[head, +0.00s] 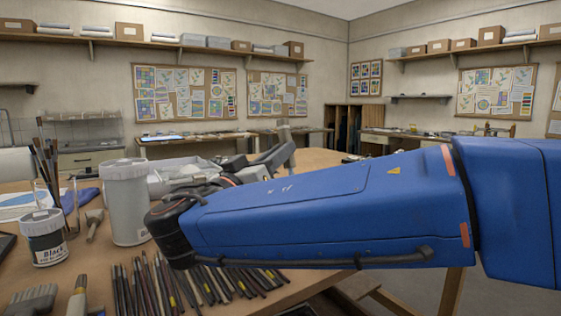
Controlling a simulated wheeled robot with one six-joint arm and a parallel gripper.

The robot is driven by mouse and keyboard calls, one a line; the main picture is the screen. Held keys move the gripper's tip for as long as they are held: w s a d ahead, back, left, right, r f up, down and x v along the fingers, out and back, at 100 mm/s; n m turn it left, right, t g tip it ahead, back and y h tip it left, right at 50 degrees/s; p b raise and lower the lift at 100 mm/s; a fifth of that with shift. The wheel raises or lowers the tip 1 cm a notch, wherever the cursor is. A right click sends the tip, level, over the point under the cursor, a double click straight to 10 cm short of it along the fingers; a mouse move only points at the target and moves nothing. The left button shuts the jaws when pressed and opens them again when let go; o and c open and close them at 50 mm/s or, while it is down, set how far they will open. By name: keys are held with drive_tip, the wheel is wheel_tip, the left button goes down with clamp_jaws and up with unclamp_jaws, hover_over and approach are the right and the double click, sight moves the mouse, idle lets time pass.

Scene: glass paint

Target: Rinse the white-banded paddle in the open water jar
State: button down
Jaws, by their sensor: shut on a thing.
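My gripper (281,155) shows only in part, grey and small, beyond my blue arm in the head view. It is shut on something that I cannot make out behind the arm. I cannot pick out a white band on any paddle. A smaller grey tool (94,222) lies beside the tall lidded whitish jar (126,205). I cannot make out an open water jar; my arm hides much of the table.
A labelled black paint jar (44,240) stands at the left, near a clear glass (70,205) and upright brushes (47,165). Many thin brushes (190,285) lie along the table's (320,157) front. A pale tray (168,181) lies behind the lidded jar.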

sight(278, 122)
drive_tip(key=shift+w+a+r, duration=0.1)
drive_tip(key=shift+w+r, duration=0.1)
drive_tip(key=shift+r, duration=0.6)
drive_tip(key=shift+r, duration=0.1)
drive_tip(key=shift+r, duration=2.15)
drive_tip(key=shift+r, duration=0.1)
